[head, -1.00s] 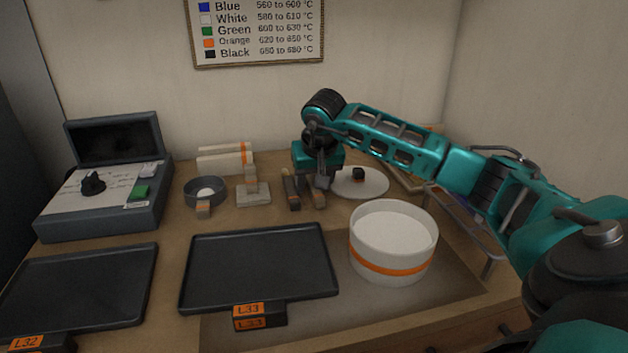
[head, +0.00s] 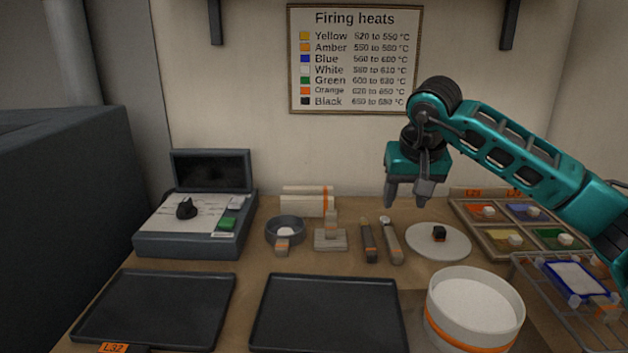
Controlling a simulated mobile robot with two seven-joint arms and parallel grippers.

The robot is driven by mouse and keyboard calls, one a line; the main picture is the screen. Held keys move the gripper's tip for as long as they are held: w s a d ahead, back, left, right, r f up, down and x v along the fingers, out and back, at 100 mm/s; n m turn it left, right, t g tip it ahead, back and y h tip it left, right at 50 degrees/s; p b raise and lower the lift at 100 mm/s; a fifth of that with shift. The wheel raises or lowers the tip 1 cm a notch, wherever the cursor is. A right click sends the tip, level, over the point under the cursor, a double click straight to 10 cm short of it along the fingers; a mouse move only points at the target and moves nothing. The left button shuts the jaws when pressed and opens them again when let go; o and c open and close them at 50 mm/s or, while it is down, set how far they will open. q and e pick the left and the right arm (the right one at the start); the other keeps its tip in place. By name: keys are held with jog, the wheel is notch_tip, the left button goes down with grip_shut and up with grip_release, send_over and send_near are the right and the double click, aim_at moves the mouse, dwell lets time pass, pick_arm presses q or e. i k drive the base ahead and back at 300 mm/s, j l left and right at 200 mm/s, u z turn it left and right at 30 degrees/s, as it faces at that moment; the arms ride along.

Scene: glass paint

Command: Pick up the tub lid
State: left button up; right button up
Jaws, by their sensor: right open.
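The tub lid (head: 456,245) is a round white disc with a small dark knob (head: 438,233). It lies flat on the counter, behind the tub. The tub (head: 474,335) is round and white with an orange band, open at the top, with white contents. My right gripper (head: 407,204) points down, open and empty. It is in the air above and a little left of the lid, apart from it. The lid is in full view. My left gripper does not show.
Two dark tools (head: 389,242) lie just left of the lid. A divided tray of coloured pieces (head: 490,240) and a wire rack (head: 540,300) stand at the right. Two black trays (head: 330,315) lie in front. A grey bowl (head: 285,230) and a control box (head: 195,240) are left.

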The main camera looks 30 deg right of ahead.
aim_at(437, 242)
jog(key=k+j, duration=0.75)
jog(key=j, duration=0.25)
